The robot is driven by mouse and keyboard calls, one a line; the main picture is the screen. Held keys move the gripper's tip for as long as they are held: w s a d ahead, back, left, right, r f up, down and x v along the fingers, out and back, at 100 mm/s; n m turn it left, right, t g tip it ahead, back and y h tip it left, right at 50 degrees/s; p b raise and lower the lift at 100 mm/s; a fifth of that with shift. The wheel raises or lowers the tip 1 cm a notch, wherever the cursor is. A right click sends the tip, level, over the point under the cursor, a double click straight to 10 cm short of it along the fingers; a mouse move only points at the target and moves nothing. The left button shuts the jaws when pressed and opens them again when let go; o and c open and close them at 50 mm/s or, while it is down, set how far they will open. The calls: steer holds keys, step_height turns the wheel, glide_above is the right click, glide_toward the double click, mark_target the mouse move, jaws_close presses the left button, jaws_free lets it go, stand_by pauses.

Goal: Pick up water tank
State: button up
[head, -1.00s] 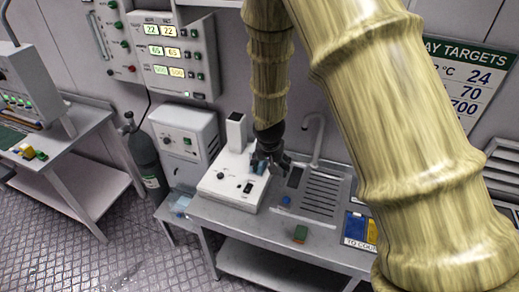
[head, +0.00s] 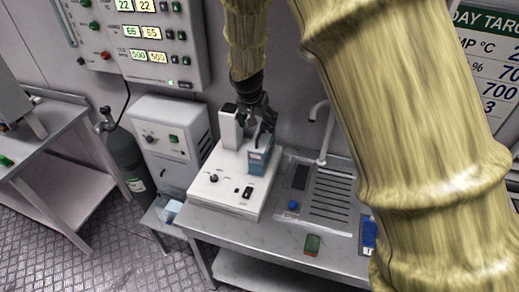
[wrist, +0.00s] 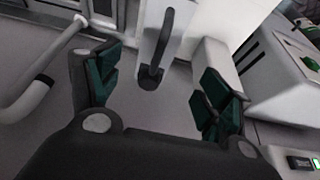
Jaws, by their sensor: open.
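The water tank seems to be the small blue, box-shaped part (head: 260,158) standing on the right of the white machine (head: 225,192) in the head view. My gripper (head: 254,118) hangs over the machine, just above the blue part and close to its white column (head: 231,130). In the wrist view my gripper (wrist: 158,88) is open, its green-padded fingers wide apart with nothing held. A dark grey handle-like bar (wrist: 155,52) on a pale upright shows between and beyond the fingers. I cannot tell whether it belongs to the tank.
A sink with a curved tap (head: 327,130) is right of the machine. A white cabinet (head: 172,140) and a dark gas cylinder (head: 124,160) stand left. A control panel (head: 150,45) hangs behind.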

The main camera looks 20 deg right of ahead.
mark_target(262, 136)
steer(key=shift+w+f, duration=0.1)
steer(key=shift+f, duration=0.1)
steer(key=shift+d+f+p, duration=0.1)
steer(key=shift+f+p, duration=0.25)
steer(key=shift+p, duration=0.05)
steer(key=p+x, duration=0.1)
steer(key=x, duration=0.2)
steer(key=shift+w, duration=0.2)
steer(key=shift+s+p+x, duration=0.15)
steer(key=shift+p+x, duration=0.5)
steer(key=shift+x, duration=0.25)
steer(key=shift+s+p+x, duration=0.15)
steer(key=shift+p+x, duration=0.45)
steer(key=shift+x, duration=0.3)
steer(key=shift+p+x, duration=0.5)
steer(key=shift+x, duration=1)
steer(key=shift+d+r, duration=0.1)
steer(key=shift+d, duration=0.05)
steer(key=shift+c, duration=0.4)
jaws_close()
